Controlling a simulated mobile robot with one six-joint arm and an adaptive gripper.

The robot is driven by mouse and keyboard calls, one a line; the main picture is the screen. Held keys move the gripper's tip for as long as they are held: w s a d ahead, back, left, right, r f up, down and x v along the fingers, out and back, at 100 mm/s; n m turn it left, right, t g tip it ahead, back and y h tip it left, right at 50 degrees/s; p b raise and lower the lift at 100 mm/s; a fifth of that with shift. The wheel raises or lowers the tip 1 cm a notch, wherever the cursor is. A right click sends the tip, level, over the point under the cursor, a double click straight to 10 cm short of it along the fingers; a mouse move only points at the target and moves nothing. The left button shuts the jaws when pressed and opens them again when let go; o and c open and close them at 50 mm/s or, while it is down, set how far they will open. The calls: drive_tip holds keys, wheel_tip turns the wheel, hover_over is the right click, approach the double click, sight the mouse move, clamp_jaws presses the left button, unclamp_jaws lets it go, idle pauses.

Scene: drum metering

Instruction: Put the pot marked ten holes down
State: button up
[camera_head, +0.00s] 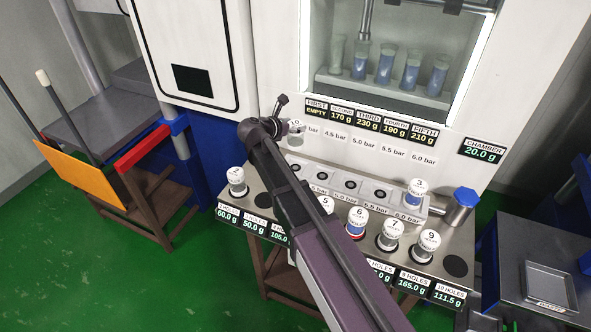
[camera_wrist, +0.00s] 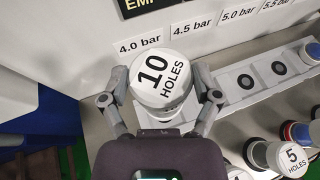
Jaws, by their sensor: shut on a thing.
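My gripper (camera_wrist: 160,108) is shut on the pot marked 10 holes (camera_wrist: 165,82), which has a white lid with black print. In the head view the pot (camera_head: 296,137) shows beside the gripper, at the left end of the bar-labelled row, below the 4.0 bar label (camera_wrist: 140,47).
A pot marked 3 (camera_head: 415,192) stands at the row's right end; round seats between are bare. Pots marked 6 (camera_head: 357,220), 7 (camera_head: 391,234) and 9 (camera_head: 427,245) stand close together in front. A blue-capped post (camera_head: 463,205) and a waste tray (camera_head: 551,286) are at right.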

sight(294, 149)
drive_tip(key=shift+f, duration=0.1)
wheel_tip(294, 149, down, 6)
drive_tip(key=b, duration=0.6)
idle(0.4)
drive_tip(key=shift+f+b, duration=1.95)
drive_tip(key=shift+b, duration=0.1)
drive_tip(key=shift+f, duration=0.15)
drive_tip(key=o, duration=1.1)
drive_tip(key=shift+r, duration=0.2)
